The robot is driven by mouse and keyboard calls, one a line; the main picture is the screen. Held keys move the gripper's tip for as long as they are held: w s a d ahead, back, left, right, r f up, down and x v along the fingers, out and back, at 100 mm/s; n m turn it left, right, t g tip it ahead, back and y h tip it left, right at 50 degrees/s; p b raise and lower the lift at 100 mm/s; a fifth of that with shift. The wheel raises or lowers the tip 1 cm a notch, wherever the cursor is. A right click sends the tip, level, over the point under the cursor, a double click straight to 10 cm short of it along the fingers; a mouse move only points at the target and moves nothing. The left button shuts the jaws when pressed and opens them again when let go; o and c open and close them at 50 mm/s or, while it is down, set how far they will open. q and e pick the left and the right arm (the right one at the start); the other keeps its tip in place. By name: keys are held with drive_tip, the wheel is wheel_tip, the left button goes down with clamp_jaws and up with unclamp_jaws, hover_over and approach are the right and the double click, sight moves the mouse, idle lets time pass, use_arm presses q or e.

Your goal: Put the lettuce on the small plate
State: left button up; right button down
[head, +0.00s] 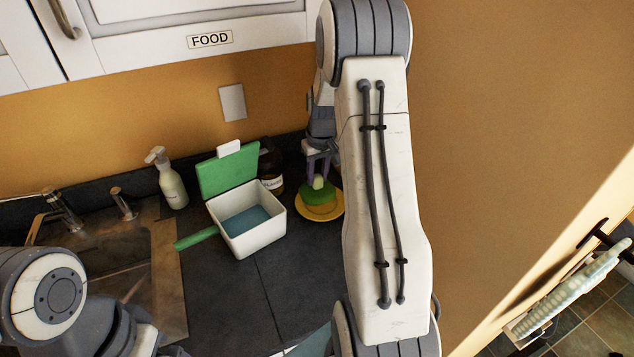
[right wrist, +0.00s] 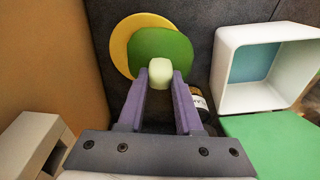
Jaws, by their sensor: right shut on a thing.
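The lettuce is a green rounded leaf (head: 312,197) with a pale stub, seen at the back of the counter; it also shows in the right wrist view (right wrist: 165,42). The small plate is yellow (head: 324,215) and lies under the lettuce; in the right wrist view its rim (right wrist: 119,45) shows to the left of the leaf. My right gripper (head: 319,174) points down and is shut on the lettuce's pale stub, between its purple fingers (right wrist: 161,82). I cannot tell whether the lettuce touches the plate. My left gripper is out of view.
Left of the plate stands a white box (head: 256,235) with a blue inside and an open green lid (head: 227,171). A dark bottle (head: 271,168) stands behind it. A green handle (head: 197,238), soap dispenser (head: 172,185) and sink (head: 120,262) are farther left. The front counter is clear.

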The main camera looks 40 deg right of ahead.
sight(316, 187)
drive_tip(key=shift+w+a+f, duration=0.15)
drive_tip(key=shift+w+f, duration=0.05)
drive_tip(key=shift+f, duration=0.35)
wheel_tip(316, 187, down, 3)
drive_tip(key=shift+f+p, duration=0.1)
drive_tip(key=shift+p, duration=0.7)
drive_tip(key=shift+f+b, duration=0.55)
drive_tip(key=shift+f, duration=0.15)
drive_tip(key=c, duration=0.6)
unclamp_jaws()
drive_tip(key=shift+r, duration=0.1)
